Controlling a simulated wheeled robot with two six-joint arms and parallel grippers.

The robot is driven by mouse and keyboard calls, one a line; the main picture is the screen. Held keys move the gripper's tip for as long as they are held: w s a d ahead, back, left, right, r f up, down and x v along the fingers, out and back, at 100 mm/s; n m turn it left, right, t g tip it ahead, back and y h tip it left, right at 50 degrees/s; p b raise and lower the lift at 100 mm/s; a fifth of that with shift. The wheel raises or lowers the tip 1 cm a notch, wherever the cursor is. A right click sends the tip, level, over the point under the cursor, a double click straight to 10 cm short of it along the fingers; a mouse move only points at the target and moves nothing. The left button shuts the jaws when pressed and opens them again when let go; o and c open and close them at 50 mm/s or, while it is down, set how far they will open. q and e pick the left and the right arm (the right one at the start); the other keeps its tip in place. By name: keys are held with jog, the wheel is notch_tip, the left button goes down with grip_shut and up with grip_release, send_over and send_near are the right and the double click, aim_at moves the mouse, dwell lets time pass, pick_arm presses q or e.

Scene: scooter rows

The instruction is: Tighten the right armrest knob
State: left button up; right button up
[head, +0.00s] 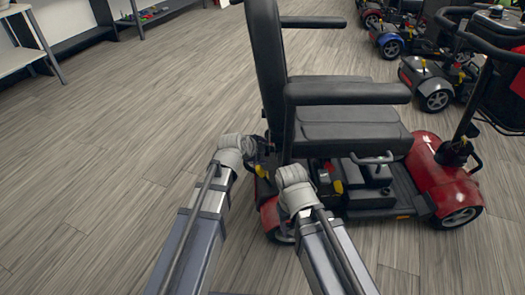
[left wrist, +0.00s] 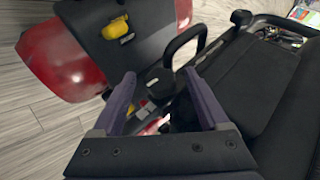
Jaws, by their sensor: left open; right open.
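The scooter with red fenders (head: 432,165) has a black seat (head: 350,130) and a near-side right armrest (head: 345,93). My left gripper (head: 258,146) is behind the seat's lower back. The left wrist view shows its purple fingers (left wrist: 165,95) open and empty. A round black part (left wrist: 158,86), which looks like a knob, shows between them; I cannot tell whether they touch it.
The black seat back (head: 265,65) rises close beside both grippers. Yellow levers (left wrist: 115,27) and a black tube handle (left wrist: 188,45) are close by in the left wrist view. More scooters (head: 435,85) stand at right. A white table (head: 15,55) is far left; the floor between is clear.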

jog(key=shift+r, duration=0.1)
pick_arm(q)
jog(key=p+v, duration=0.5)
jog(key=v, duration=0.2)
jog(key=shift+s+r, duration=0.2)
jog(key=shift+s, duration=0.1)
pick_arm(e)
notch_tip(320, 180, up, 5)
jog(key=shift+r, duration=0.1)
pick_arm(q)
jog(key=shift+a, duration=0.1)
